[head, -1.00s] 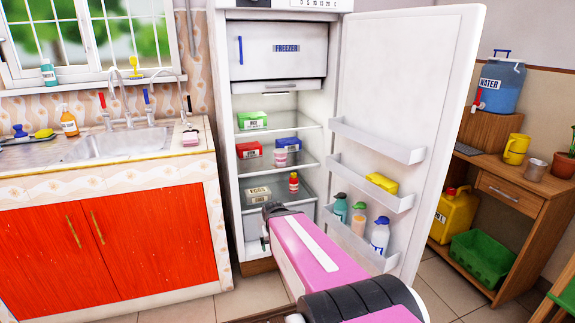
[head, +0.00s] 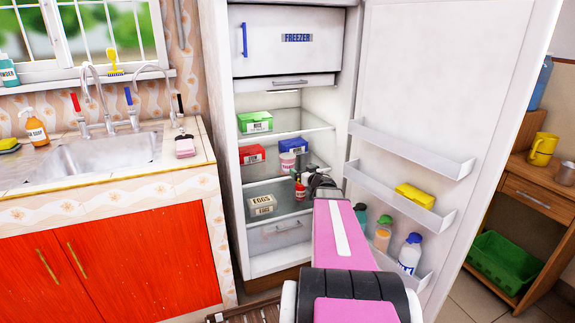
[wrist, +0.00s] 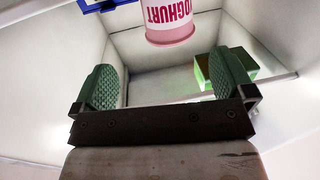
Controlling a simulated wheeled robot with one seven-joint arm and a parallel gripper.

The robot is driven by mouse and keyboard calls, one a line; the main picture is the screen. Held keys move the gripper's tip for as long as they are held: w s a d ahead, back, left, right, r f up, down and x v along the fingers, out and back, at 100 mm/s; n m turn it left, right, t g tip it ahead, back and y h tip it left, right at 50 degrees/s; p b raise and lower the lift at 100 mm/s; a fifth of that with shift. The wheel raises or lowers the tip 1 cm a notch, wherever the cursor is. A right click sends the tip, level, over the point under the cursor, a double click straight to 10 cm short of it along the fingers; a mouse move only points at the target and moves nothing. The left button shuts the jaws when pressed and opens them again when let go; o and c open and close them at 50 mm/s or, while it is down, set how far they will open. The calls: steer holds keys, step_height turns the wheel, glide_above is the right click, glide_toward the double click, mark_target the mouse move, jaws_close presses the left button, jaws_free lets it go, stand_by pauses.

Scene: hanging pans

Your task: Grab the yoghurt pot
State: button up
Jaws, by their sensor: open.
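The yoghurt pot (head: 287,161), white and pink, stands on the middle shelf of the open fridge, between a red box (head: 252,154) and a blue box (head: 293,145). In the wrist view the pot (wrist: 167,20) is at the top, beyond the fingertips and cut off by the frame edge. My gripper (head: 308,172) has reached into the fridge, just right of the pot in the head view. In the wrist view its two green-padded fingers (wrist: 166,80) are wide apart with nothing between them.
A green box (head: 255,122) sits on the shelf above. An egg box (head: 262,204) and a red bottle (head: 299,191) are on the lower shelf. The open door (head: 430,90) with loaded racks stands close to my arm's right. The freezer compartment (head: 285,40) is above.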

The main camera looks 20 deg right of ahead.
mark_target(292, 162)
steer(key=shift+n+y, duration=0.3)
steer(key=shift+y, duration=0.3)
steer(key=x, duration=1)
steer(key=shift+w+a, duration=0.2)
steer(key=shift+r, duration=0.1)
steer(key=c, duration=1)
steer(key=shift+o, duration=0.2)
